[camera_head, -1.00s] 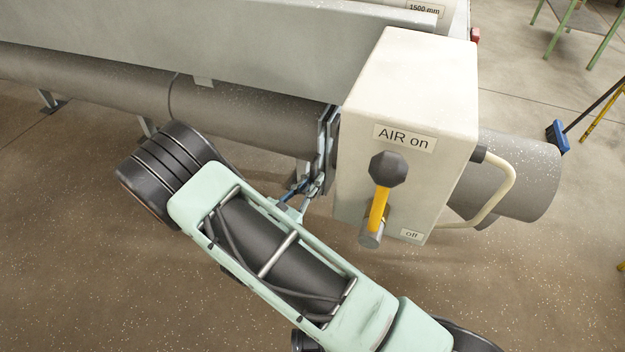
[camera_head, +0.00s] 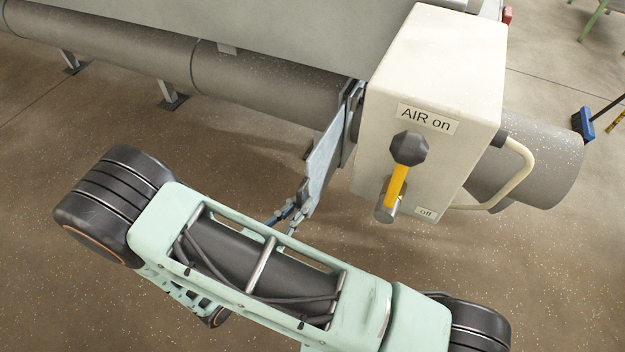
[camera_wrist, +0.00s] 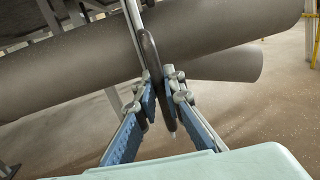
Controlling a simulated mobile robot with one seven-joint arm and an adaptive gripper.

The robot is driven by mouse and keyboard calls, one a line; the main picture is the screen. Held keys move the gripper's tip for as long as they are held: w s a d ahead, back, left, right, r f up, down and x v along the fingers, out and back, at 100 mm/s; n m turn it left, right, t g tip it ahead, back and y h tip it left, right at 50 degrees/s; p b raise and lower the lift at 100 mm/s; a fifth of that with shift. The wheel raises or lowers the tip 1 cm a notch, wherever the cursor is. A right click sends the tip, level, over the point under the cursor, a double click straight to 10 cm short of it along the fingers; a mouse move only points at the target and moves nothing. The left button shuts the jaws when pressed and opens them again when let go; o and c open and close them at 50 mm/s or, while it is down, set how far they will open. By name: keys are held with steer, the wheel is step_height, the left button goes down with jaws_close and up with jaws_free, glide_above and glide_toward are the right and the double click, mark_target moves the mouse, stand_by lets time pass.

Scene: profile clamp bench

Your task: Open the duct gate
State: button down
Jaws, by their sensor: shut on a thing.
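The duct gate (camera_head: 325,155) is a flat grey metal plate in a slot across the duct, just left of the AIR box. A length of the plate stands out of the slot toward me. My gripper (camera_head: 293,212) is at the plate's near end, with its blue-padded fingers partly hidden behind my arm. In the wrist view my gripper (camera_wrist: 159,97) is shut on the gate's dark loop handle (camera_wrist: 149,55), which passes between the two fingers. The grey duct (camera_head: 265,88) runs behind it; it also shows in the wrist view (camera_wrist: 75,75).
A cream box (camera_head: 435,60) marked "AIR on" and "off" stands close right of the gate, with a yellow lever (camera_head: 396,185) and a curved side handle (camera_head: 522,165). A grey bench body (camera_head: 270,30) lies above the duct. Floor in front is open.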

steer(key=v, duration=0.3)
steer(key=shift+s+d, duration=0.2)
steer(key=shift+s, duration=0.15)
steer(key=c, duration=2)
jaws_free()
steer(key=shift+c, duration=0.2)
steer(key=v, duration=1.2)
steer(key=shift+f, duration=0.1)
